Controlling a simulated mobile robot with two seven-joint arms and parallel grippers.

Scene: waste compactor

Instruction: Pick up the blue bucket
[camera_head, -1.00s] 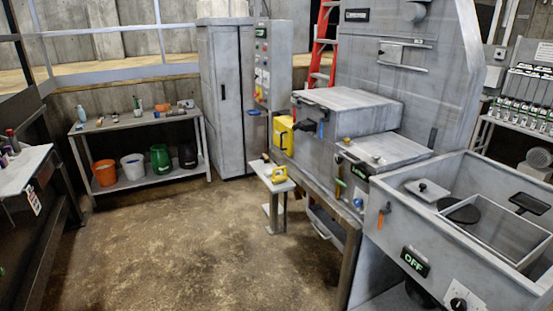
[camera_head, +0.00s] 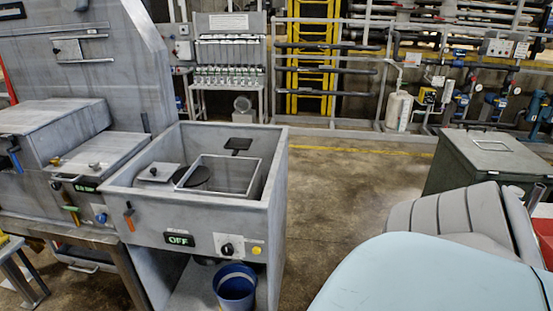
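The blue bucket (camera_head: 236,287) stands upright on the low shelf under the grey sink-like unit (camera_head: 273,212). Its open rim faces up and its inside looks dark and empty.
The grey unit overhangs the bucket, with an OFF display (camera_head: 179,240) on its front. A dark green box (camera_head: 490,160) and a padded grey seat (camera_head: 445,217) with a light blue surface (camera_head: 430,280) stand right. Open floor (camera_head: 345,190) lies between.

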